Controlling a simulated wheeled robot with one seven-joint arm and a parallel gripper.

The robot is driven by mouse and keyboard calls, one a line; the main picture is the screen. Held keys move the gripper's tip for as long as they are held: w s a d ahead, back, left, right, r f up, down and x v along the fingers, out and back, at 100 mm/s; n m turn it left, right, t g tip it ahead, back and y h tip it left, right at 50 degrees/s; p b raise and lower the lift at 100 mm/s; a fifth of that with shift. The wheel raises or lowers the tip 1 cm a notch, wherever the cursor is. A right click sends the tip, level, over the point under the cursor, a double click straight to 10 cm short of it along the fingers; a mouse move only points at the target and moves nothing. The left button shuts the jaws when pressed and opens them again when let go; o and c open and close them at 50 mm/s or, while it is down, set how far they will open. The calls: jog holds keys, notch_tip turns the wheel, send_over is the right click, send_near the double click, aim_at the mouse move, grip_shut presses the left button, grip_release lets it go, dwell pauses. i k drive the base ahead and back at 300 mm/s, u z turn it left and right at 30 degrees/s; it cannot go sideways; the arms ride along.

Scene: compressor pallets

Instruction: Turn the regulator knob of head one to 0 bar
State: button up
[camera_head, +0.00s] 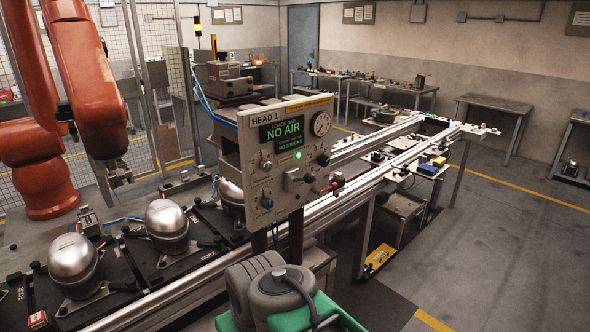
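The HEAD 1 panel (240,150) is a beige upright board in the middle of the view. Its dark display (283,131) reads NO AIR in green, with NO STROKE below it. A round dial gauge (321,124) sits at the upper right, its reading too small to make out. A black knob (323,159) sits below the gauge; it looks like the regulator knob, but its label is unreadable. A green lamp (298,155) is lit. My gripper does not show in this view.
Silver compressor domes (166,225) stand on dark pallets left of the panel. A conveyor rail (395,157) runs behind it. A blue knob (267,202) and a red-tipped fitting (334,183) are on or beside the panel. The floor (500,240) at right is clear.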

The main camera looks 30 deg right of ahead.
aim_at(323, 160)
jog(key=k, duration=0.5)
jog(key=z, duration=1.15)
jog(key=i, duration=0.7)
jog(key=u, duration=1.45)
